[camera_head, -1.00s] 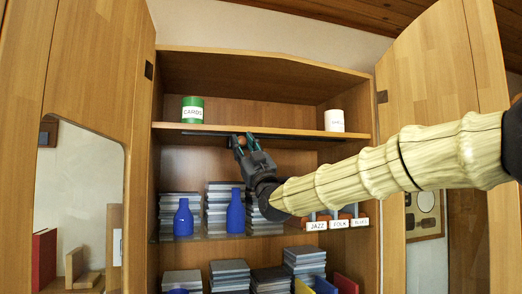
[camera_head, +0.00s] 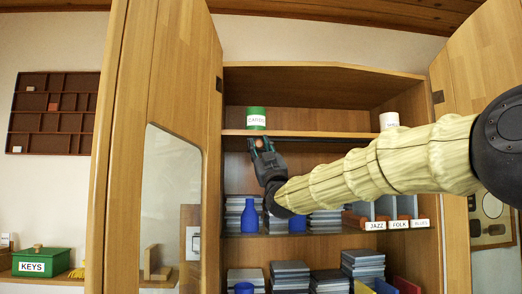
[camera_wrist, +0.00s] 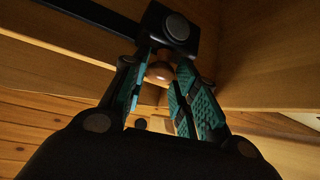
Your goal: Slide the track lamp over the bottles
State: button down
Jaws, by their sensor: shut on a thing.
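A blue bottle (camera_head: 250,217) stands on the glass shelf below, slightly left of my gripper.
A green CARDS can (camera_head: 256,118) and a white can (camera_head: 389,120) stand on the upper shelf. Stacks of grey cases (camera_head: 327,222) and labelled dividers (camera_head: 398,224) fill the glass shelf. Open doors (camera_head: 160,80) flank the cabinet. Another blue bottle (camera_head: 243,288) is lower down.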

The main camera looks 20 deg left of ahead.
jog(key=shift+a, duration=0.1)
jog(key=c, duration=1.2)
grip_release()
jog(key=shift+s, duration=0.1)
jog(key=shift+c, duration=0.2)
jog(key=shift+o, duration=0.7)
jog(key=shift+a, duration=0.2)
jog(key=shift+d, duration=0.2)
jog(key=v, duration=1.2)
jog(key=shift+a, duration=0.1)
